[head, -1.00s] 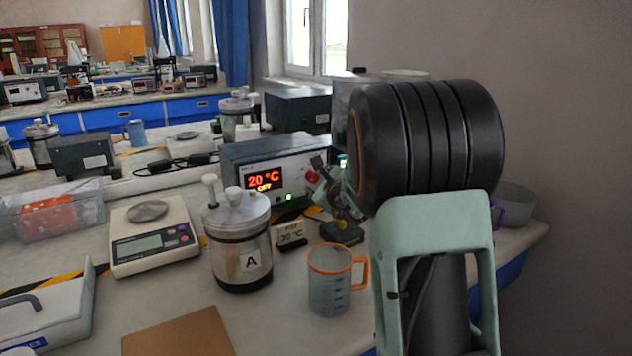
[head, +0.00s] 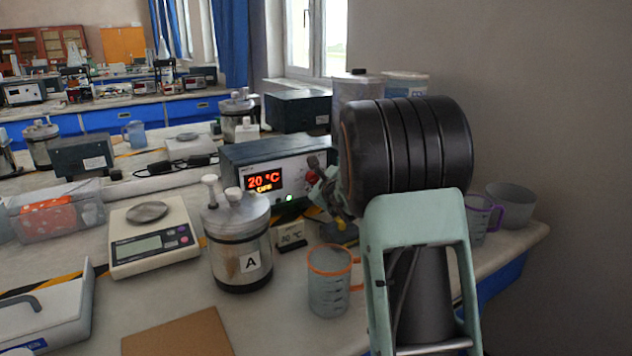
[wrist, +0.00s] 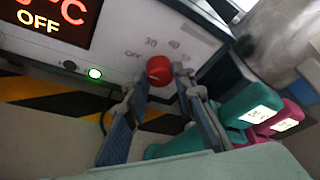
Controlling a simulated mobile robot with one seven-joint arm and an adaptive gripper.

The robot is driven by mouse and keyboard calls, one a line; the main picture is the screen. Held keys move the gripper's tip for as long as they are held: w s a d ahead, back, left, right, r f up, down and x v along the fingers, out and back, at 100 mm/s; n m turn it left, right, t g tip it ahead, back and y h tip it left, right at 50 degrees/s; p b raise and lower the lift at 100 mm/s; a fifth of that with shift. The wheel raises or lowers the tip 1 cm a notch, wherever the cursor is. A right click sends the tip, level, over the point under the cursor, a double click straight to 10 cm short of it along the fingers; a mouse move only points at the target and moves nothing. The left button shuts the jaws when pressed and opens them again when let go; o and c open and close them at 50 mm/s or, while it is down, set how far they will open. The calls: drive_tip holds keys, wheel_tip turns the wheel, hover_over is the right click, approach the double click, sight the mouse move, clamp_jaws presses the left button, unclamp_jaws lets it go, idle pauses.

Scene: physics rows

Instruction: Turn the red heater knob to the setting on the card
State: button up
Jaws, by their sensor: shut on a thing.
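The red heater knob (wrist: 159,70) is on the white front panel of the heater (head: 262,157), with the marks OFF and 30 and fainter ones around it. My gripper (wrist: 155,78) is shut on the knob, one finger on each side, in the wrist view. In the head view, my gripper (head: 316,177) is at the panel's right end, partly behind my arm. Which mark the knob points to cannot be told. The display (head: 265,181) reads 20 °C, with OFF below it in the wrist view. The small card (head: 291,236) stands before the heater and seems to read 30 °C, blurred.
A lidded metal vessel marked A (head: 238,240) stands in front of the heater. An orange-rimmed jug (head: 330,290) is below my gripper, and a balance (head: 150,235) is to the left. In the wrist view, green (wrist: 250,105) and pink (wrist: 288,118) objects lie right of my fingers.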

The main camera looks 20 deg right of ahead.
drive_tip(key=shift+d+r+p, duration=0.1)
drive_tip(key=shift+r+p, duration=0.05)
drive_tip(key=shift+p, duration=0.35)
clamp_jaws()
drive_tip(key=shift+m+y+p, duration=0.3)
drive_tip(key=shift+m+p, duration=0.3)
drive_tip(key=shift+p, duration=0.15)
drive_tip(key=shift+m+g+p, duration=0.3)
drive_tip(key=shift+m+p, duration=0.2)
drive_tip(key=shift+p, duration=0.1)
drive_tip(key=o, duration=1.1)
unclamp_jaws()
drive_tip(key=shift+f+b, duration=0.25)
drive_tip(key=shift+b, duration=0.25)
